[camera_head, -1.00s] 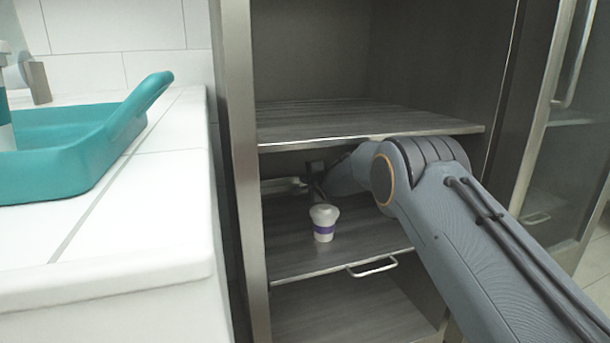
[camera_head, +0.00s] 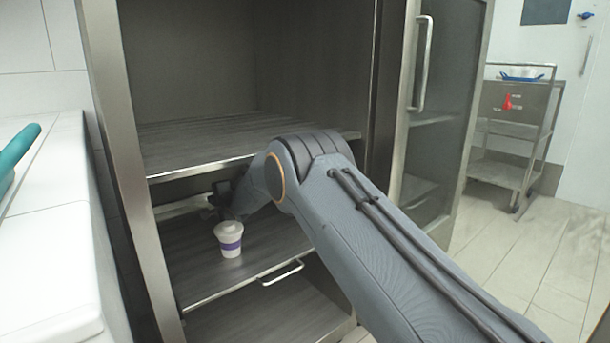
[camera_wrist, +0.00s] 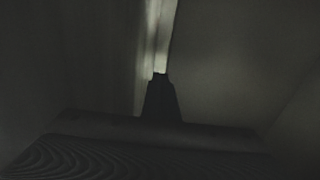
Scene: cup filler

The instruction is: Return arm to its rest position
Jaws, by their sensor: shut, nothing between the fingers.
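My arm (camera_head: 350,225) reaches from the lower right into the open cabinet, bent at its elbow between two shelves. My gripper (camera_head: 222,197) is a small dark shape inside the compartment, behind and above a white cup with a purple band (camera_head: 229,239). The cup stands upright on the pull-out shelf (camera_head: 255,262), apart from the gripper as far as I can see. In the wrist view the shut, empty gripper (camera_wrist: 160,96) is a dark wedge against dim grey surfaces. The cup cannot be made out there.
The cabinet's left post (camera_head: 128,170) and a white counter (camera_head: 50,240) stand to the left. A glass-fronted door (camera_head: 435,120) is on the right. A metal cart (camera_head: 515,130) stands farther off, with open floor before it.

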